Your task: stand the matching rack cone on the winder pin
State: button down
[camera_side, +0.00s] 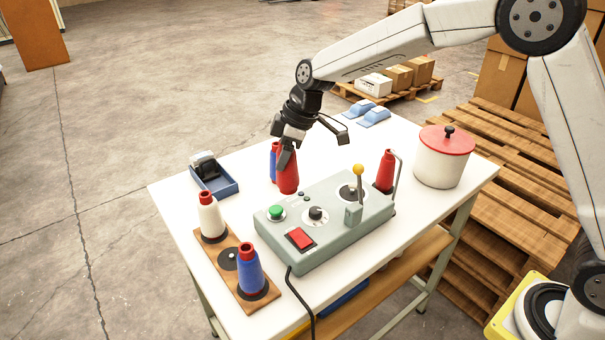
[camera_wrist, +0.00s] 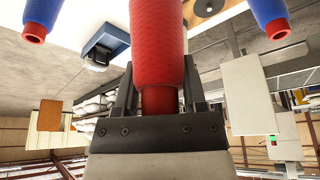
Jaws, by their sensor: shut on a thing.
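My gripper (camera_side: 286,155) is shut on a red cone (camera_side: 288,178), held upright behind the winder. In the wrist view the red cone (camera_wrist: 158,45) fills the space between the fingers (camera_wrist: 158,80). Whether its base touches the table cannot be told. The winder (camera_side: 325,222) is a grey-green box with a black disc (camera_side: 347,193) on top; its pin is not clear. Another red cone (camera_side: 385,170) stands at its far right end beside a bent wire. The wooden rack (camera_side: 222,262) holds a white cone (camera_side: 211,217) and a blue cone (camera_side: 249,270), with an empty black seat (camera_side: 228,259) between.
A blue cone (camera_side: 273,160) stands just behind the held cone. A blue tray (camera_side: 215,183) with a dark device lies left. A white pot with a red lid (camera_side: 446,140) stands right. A yellow-knobbed lever (camera_side: 358,170) rises from the winder. Blue-white items (camera_side: 372,117) lie at the back.

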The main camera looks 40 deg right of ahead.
jog(key=s+d, duration=0.2)
jog(key=d, duration=0.6)
jog(key=s+d+r, duration=0.1)
jog(key=s+d, duration=0.1)
jog(key=d, duration=0.6)
jog(key=shift+s, duration=0.25)
jog(key=shift+f, duration=0.1)
jog(key=shift+f, duration=2.05)
jog(key=shift+f, duration=1.35)
dwell(0.3)
jog(key=shift+c, duration=0.3)
grip_release()
jog(key=shift+r, duration=0.1)
